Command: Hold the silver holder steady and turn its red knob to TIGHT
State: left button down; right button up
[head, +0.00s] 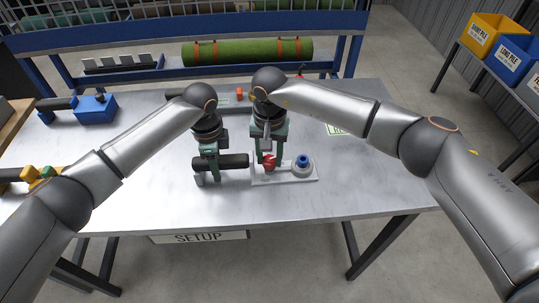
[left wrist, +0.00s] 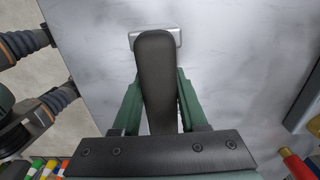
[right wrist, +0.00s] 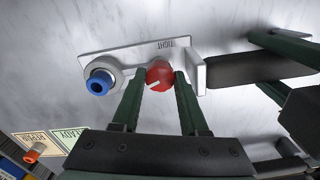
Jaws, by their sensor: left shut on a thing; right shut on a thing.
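The silver holder (head: 310,177) lies on the table, with a flat plate and a dark handle (head: 235,161) running to the left. My left gripper (head: 212,168) is shut on the dark handle; the left wrist view shows the handle (left wrist: 156,75) between its fingers. The red knob (right wrist: 158,76) sits on the plate (right wrist: 105,50), and my right gripper (right wrist: 160,84) is shut on it. A pale mark shows on the knob's lower left. The printed word TIGHT is on the plate above the knob in the right wrist view. In the head view the knob (head: 269,161) is partly hidden by my fingers.
A blue-centred round fitting (head: 302,162) stands on the plate right of the knob. A blue tool (head: 97,108) sits at the table's back left. A green turf roll (head: 247,51) lies behind the table. The table's front right is clear.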

grip_shut()
jog(key=m, duration=0.9)
jog(key=shift+m, duration=2.1)
jog(key=o, duration=1.1)
grip_release()
jog(key=shift+o, duration=0.2)
